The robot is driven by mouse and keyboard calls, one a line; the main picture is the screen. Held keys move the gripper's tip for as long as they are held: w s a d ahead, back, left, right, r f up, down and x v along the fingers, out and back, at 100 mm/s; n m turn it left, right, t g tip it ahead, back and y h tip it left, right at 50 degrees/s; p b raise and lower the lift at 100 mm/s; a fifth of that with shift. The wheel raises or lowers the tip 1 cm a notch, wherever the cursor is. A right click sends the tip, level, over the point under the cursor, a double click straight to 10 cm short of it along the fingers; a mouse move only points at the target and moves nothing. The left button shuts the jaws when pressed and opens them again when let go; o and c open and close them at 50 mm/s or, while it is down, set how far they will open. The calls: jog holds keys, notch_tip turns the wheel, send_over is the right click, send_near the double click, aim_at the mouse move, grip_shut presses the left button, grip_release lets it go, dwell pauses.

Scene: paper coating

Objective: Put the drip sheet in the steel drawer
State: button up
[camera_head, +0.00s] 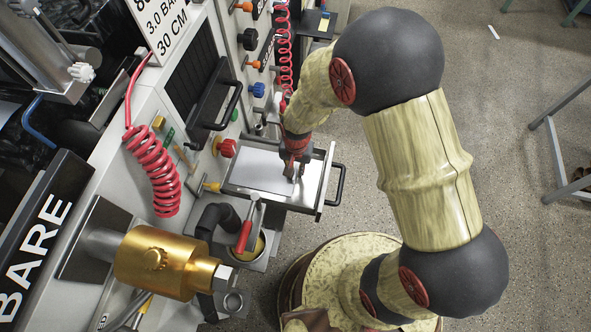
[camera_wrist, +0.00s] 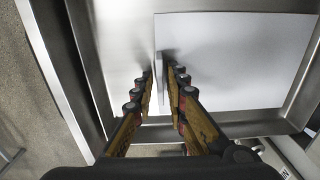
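The drip sheet (camera_wrist: 240,52) is a flat, pale grey-white sheet lying inside the open steel drawer (camera_head: 324,181). In the wrist view it covers the right part of the drawer floor, and the drawer's front wall and rim (camera_wrist: 74,75) show at the left. The head view also shows the sheet (camera_head: 262,168) within the drawer walls. My gripper (camera_wrist: 159,72) points down into the drawer, with its two fingers slightly apart on either side of the sheet's left edge. A narrow gap shows between the fingertips. Contact with the sheet is hard to make out.
The drawer's black handle (camera_head: 336,185) faces the open floor at the right. A pot with a red-handled tool (camera_head: 244,236) stands just below the drawer. A brass cylinder (camera_head: 165,262), a red coiled hose (camera_head: 155,170) and several coloured knobs line the machine. A metal frame (camera_head: 560,140) stands far right.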

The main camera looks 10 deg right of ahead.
jog(key=shift+o, duration=1)
notch_tip(320, 180, up, 12)
jog(key=p, duration=0.4)
jog(key=shift+r, duration=0.25)
jog(key=s+d+r+n+t, duration=0.1)
jog(key=s+d+r, duration=0.15)
jog(key=r, duration=0.55)
jog(key=s+d+r+n+t, duration=0.15)
jog(key=d+r, duration=0.25)
jog(key=r, duration=0.4)
jog(key=s+d+r+t, duration=0.2)
jog(key=d+r, duration=0.2)
jog(key=r, duration=0.5)
jog(key=s+d+r+n+t, duration=0.1)
jog(key=s+d+r, duration=0.2)
jog(key=s, duration=0.3)
jog(key=shift+v, duration=0.9)
jog(key=shift+a+n, duration=0.1)
jog(key=shift+n, duration=0.25)
